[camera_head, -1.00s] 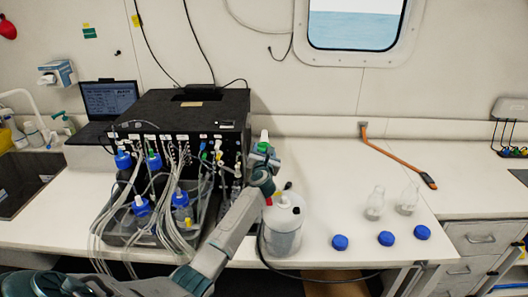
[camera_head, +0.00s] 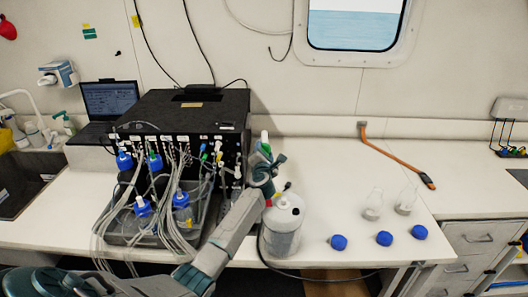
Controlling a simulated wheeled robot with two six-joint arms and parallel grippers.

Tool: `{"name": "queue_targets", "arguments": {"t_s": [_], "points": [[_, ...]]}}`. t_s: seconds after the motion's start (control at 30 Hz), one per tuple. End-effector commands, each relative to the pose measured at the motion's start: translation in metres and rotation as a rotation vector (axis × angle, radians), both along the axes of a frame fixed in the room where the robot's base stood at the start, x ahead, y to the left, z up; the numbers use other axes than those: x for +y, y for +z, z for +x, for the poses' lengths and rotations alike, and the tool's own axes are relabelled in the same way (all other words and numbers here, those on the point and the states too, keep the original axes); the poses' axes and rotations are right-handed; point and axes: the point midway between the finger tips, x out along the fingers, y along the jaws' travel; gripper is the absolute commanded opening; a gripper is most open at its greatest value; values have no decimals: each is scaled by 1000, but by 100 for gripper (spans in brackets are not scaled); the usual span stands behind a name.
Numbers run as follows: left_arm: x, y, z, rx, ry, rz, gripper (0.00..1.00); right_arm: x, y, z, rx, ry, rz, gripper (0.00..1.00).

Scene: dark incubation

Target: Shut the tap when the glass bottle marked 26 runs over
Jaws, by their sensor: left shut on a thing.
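My left gripper (camera_head: 266,165) is at the right front corner of the black tubing box (camera_head: 190,112). Blue-capped bottles with tubes stand in a grey tray (camera_head: 120,237) before the box; one is at the front right (camera_head: 183,210). Two clear uncapped glass bottles, one left (camera_head: 373,207) and one right (camera_head: 405,201), stand upright on the bench to the right. The number 26 is not readable on any bottle, and no overflow is visible. My right gripper is not in view.
A white canister (camera_head: 284,225) stands close right of my left forearm, with a black cable at its foot. Three blue caps (camera_head: 384,239) lie near the front edge. An orange-handled tool (camera_head: 398,160) lies behind the glass bottles. The bench between is clear.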

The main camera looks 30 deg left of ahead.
Motion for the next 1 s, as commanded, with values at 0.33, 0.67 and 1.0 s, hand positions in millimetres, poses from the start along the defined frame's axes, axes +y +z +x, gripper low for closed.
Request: {"name": "queue_targets", "arguments": {"t_s": [0.33, 0.67, 1.0], "points": [[-1, -2, 0, 171, 0, 276, 28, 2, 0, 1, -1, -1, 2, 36], [-1, -4, 0, 302, 0, 489, 28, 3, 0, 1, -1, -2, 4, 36], [-1, -4, 0, 370, 0, 600, 28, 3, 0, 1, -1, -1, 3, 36]]}}
